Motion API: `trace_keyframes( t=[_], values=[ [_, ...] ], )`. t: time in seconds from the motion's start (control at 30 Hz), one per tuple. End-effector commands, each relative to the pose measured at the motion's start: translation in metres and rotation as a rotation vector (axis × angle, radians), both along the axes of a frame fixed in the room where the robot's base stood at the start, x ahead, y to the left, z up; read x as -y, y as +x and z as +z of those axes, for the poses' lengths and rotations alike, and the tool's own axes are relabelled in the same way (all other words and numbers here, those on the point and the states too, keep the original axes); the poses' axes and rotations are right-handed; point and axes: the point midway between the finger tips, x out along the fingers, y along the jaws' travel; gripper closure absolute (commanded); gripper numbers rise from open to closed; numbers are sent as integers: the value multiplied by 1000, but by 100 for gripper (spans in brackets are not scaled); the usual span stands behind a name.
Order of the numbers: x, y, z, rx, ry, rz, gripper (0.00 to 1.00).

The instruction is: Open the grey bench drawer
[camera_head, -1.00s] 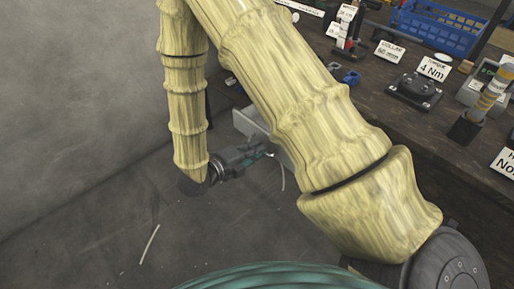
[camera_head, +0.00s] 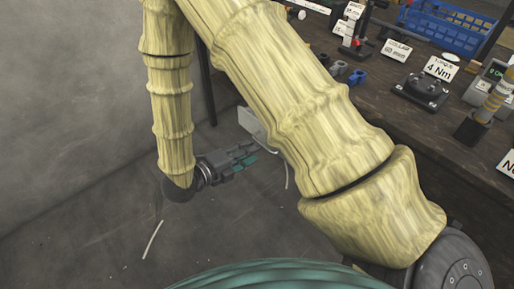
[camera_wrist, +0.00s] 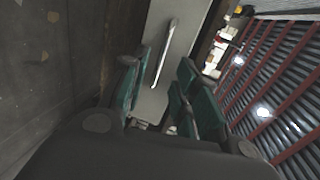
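The grey drawer (camera_head: 252,122) shows as a pale panel below the bench edge, partly hidden behind my arm in the head view. In the wrist view the drawer front (camera_wrist: 180,42) fills the upper middle, with a pale bar handle (camera_wrist: 165,52) running slantwise along it. My gripper (camera_head: 252,158) is in front of the drawer, low and to its left in the head view. In the wrist view its green-padded fingers (camera_wrist: 160,88) are spread apart, with the handle showing ahead of the gap between them. Nothing is held. Contact with the handle cannot be made out.
The dark bench top (camera_head: 400,120) carries a blue crate (camera_head: 440,27), a red-and-black press (camera_head: 358,35), a black fixture (camera_head: 420,92) and several label cards. A grey wall stands at the left.

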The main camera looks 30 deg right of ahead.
Motion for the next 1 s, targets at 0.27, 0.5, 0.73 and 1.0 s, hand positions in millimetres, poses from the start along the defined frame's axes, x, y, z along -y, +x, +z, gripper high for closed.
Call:
trace_keyframes(
  t=[0.27,0.5,0.73,1.0],
  values=[
    [-45,-6,10,1,-1,2,70],
    [-63,-10,14,0,0,0,70],
    [-65,-10,14,0,0,-1,70],
    [-65,-10,14,0,0,-1,70]
  ],
)
